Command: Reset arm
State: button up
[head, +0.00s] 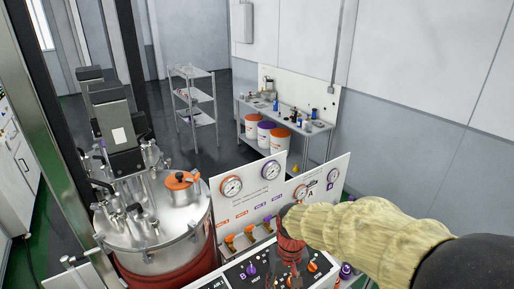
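My arm comes in from the right in a pale yellow knitted sleeve. My gripper (290,272) points down over the dark control panel (236,280), in front of the white gauge panels. Its fingers are small and hard to make out against the panel, so I cannot tell whether they are open or shut. No held object can be made out. The gripper and sleeve hide part of the control panel and the lower part of the right gauge panel (320,178).
A steel tank (150,262) with an orange-capped lid fitting (182,181) stands at left. A left gauge panel (250,190) rises behind the control panel. Farther back are a bench (245,103) with buckets beneath and a wire shelf (193,97). Dark floor lies open between.

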jog(key=s+d+f+t+b, duration=0.1)
jog(key=s+d+t+b, duration=0.2)
jog(key=s+d+b, duration=0.2)
jog(key=s+d+f+m+t+b, duration=0.1)
jog(key=s+d+t+b, duration=0.2)
jog(key=s+d+b, duration=0.3)
jog(key=s+b, duration=0.4)
jog(key=b, duration=0.4)
jog(key=shift+d+m+h, duration=0.25)
jog(key=shift+m+h, duration=0.05)
